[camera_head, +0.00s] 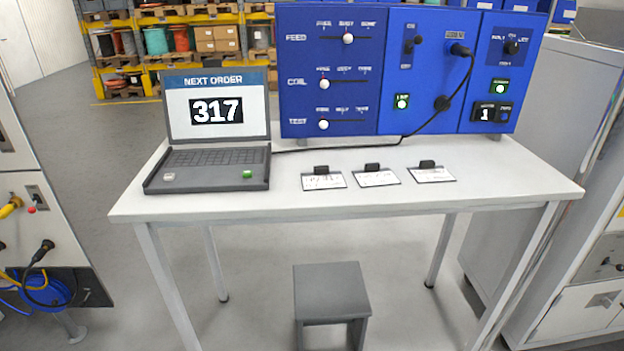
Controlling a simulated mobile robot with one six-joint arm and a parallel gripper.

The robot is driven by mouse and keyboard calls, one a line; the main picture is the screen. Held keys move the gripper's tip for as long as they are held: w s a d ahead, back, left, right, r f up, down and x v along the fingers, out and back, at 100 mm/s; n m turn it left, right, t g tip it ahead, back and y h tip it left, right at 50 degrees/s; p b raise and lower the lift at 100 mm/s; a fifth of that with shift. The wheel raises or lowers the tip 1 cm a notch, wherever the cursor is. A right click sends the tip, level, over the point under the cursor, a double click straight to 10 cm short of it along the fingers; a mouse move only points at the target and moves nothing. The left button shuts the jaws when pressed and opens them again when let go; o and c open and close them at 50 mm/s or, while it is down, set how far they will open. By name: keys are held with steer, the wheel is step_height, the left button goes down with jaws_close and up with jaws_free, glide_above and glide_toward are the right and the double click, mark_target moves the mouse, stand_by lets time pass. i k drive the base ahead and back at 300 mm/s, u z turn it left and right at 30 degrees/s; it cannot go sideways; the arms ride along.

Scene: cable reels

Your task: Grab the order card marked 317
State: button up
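Three white order cards, each with a black clip or tab at its back edge, lie in a row on the white table (400,213): the left card (323,182), the middle card (376,179) and the right card (432,175). Their print is too small and blurred for me to tell which is marked 317. The laptop (207,175) on the table's left side shows "NEXT ORDER" and 317 on its screen (217,110). My gripper is not in view.
A blue control panel (330,95) with sliders, switches and a black cable (462,85) stands along the table's back. A grey stool (331,287) is below the front edge. Cabinets flank the table left (40,220) and right (540,140). The table's front strip is clear.

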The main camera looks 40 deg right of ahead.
mark_target(321, 178)
steer(key=z, duration=0.4)
steer(key=k, duration=0.2)
steer(key=u, duration=2.95)
steer(key=k, duration=2.35)
steer(key=u, duration=0.35)
